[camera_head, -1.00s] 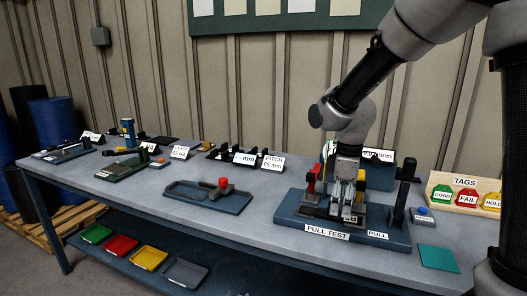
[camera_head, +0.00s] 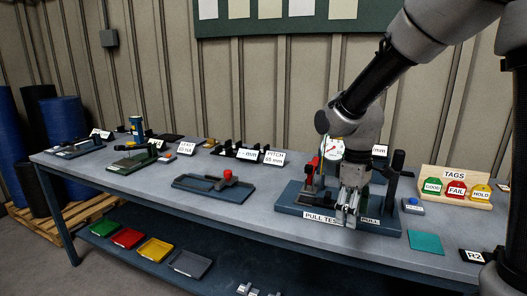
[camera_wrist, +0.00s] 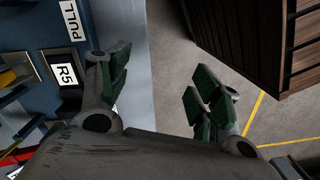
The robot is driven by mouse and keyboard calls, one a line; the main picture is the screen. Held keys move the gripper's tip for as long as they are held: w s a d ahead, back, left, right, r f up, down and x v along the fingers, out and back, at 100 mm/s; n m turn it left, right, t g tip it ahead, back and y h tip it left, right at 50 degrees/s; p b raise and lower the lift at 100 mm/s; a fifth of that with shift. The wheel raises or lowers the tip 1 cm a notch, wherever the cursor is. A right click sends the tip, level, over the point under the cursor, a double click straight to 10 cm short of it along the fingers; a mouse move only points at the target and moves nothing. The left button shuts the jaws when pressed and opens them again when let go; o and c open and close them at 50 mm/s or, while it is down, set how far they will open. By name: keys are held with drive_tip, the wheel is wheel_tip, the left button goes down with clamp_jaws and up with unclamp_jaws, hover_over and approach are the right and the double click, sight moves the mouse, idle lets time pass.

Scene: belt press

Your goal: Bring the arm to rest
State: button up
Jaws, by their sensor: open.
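My gripper (camera_head: 346,221) hangs at the front edge of the blue pull test fixture (camera_head: 292,207) at the right of the bench, fingers pointing down. In the wrist view its two green-padded fingers (camera_wrist: 160,92) are spread apart with nothing between them. Below them are the bench edge and the grey floor. The fixture carries a round dial gauge (camera_head: 334,150), a red clamp (camera_head: 313,166) and a black upright handle (camera_head: 394,172). My wrist hides part of the fixture. A plate marked R5 (camera_wrist: 68,73) shows beside my left finger in the wrist view.
A tags rack (camera_head: 453,175) and a teal mat (camera_head: 426,243) are right of the fixture. A blue fixture with a red knob (camera_head: 227,176) is to its left. Coloured trays (camera_head: 155,250) are on the lower shelf. A wooden slatted object (camera_wrist: 255,40) shows past the bench.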

drive_tip(key=s+d+r+m+t, duration=0.2)
drive_tip(key=s+d+r+m, duration=0.3)
drive_tip(key=s, duration=0.3)
drive_tip(key=s+d+r+m+t, duration=0.3)
drive_tip(key=s+d+r+m, duration=0.1)
drive_tip(key=s+d+r, duration=0.3)
drive_tip(key=shift+s+d+r+m, duration=0.35)
drive_tip(key=shift+s+d+m, duration=0.05)
drive_tip(key=shift+s+d, duration=0.45)
